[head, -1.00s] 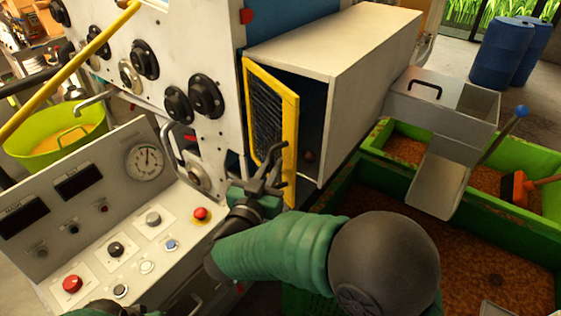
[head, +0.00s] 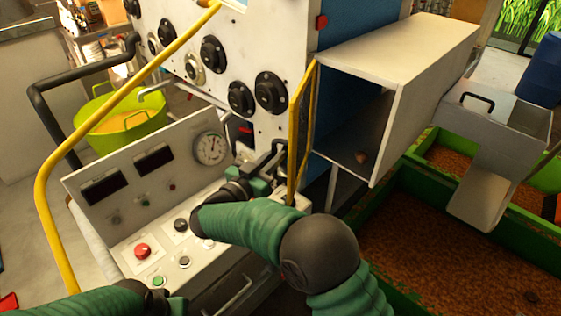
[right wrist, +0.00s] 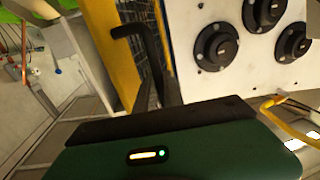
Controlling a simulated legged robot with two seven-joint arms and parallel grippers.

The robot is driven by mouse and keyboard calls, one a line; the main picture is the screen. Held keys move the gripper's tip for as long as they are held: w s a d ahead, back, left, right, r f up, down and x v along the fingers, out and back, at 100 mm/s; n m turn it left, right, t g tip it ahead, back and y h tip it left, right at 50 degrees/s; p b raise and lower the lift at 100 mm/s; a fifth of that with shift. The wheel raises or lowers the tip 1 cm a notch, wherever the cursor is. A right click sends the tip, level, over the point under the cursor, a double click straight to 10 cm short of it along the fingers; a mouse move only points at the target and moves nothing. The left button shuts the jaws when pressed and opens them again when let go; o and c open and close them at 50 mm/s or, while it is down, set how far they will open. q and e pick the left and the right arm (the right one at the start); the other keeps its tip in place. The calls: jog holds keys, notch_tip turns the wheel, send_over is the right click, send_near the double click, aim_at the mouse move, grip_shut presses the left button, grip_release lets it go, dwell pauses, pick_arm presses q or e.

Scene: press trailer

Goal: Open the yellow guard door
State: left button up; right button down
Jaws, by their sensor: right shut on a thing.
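The yellow guard door (head: 302,125), a yellow frame with dark mesh, stands swung out from the opening of the grey housing and is seen nearly edge-on. My right gripper (head: 274,158) is at the door's lower left side, shut on the guard door. The exact grip point is partly hidden. My left arm shows at the bottom left; its gripper (head: 174,304) is cut off by the frame edge, and its fingertips are hidden.
The control panel (head: 125,205) with buttons and a gauge lies left of my right arm. Black knobs (head: 241,97) line the white machine front. A yellow rail (head: 52,215) curves at the left. A green bin (head: 400,230) of brown material stands below the grey housing (head: 425,55).

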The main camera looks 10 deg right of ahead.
jog(key=shift+d+r, duration=0.1)
jog(key=shift+r, duration=0.05)
jog(key=c, duration=1.7)
grip_release()
jog(key=shift+w+f, duration=0.2)
jog(key=shift+w, duration=0.1)
pick_arm(q)
jog(key=shift+w+a, duration=0.15)
jog(key=shift+w, duration=0.05)
pick_arm(e)
jog(key=shift+a, duration=0.25)
jog(key=shift+r, duration=0.1)
